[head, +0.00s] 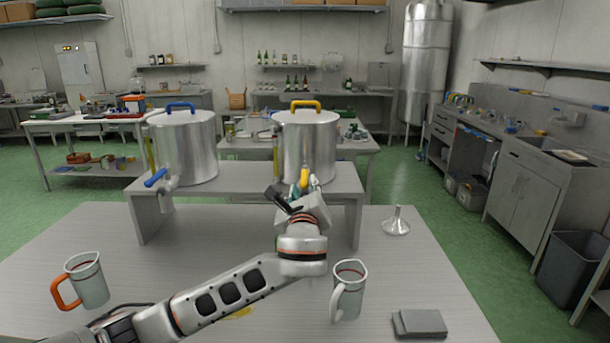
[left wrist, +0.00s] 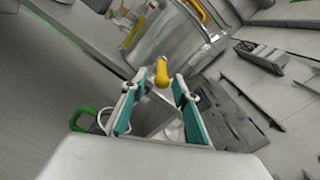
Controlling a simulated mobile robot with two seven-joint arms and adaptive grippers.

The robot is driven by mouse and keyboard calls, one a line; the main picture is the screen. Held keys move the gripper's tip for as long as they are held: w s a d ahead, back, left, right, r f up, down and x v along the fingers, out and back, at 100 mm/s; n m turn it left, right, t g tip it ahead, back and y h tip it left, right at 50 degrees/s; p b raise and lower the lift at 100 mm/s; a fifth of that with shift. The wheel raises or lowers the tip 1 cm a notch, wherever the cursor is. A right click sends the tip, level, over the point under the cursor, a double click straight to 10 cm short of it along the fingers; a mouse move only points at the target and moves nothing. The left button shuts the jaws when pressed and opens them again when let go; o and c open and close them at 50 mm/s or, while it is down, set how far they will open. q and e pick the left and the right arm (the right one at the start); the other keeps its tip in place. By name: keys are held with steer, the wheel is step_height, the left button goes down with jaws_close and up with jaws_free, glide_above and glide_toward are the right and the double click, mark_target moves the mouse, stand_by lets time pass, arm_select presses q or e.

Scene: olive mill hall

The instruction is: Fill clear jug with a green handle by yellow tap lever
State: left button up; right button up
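The yellow tap lever (head: 304,177) is on the front of the right steel drum (head: 308,145), which has a yellow lid handle. My left gripper (head: 297,197) is in front of this tap, and its wrist hides much of the area below. In the left wrist view the lever (left wrist: 161,73) appears just ahead of and between the fingertips (left wrist: 157,90). The teal-padded fingers are apart with nothing clamped. A jug's green handle (left wrist: 80,118) shows left of the fingers in that view; most of the jug is hidden, and I cannot make it out in the head view. My right gripper is out of view.
A left drum (head: 190,150) with a blue tap lever (head: 155,178) shares the raised bench (head: 240,178). An orange-handled jug (head: 90,282), a white-handled jug (head: 349,290), a funnel (head: 397,222) and grey slabs (head: 420,323) stand on the table. The table's left middle is clear.

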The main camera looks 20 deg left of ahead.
mark_target(305, 173)
arm_select(q)
steer(key=shift+p+x, duration=0.3)
steer(key=shift+x, duration=3.1)
steer(key=shift+r, duration=0.1)
jaws_close()
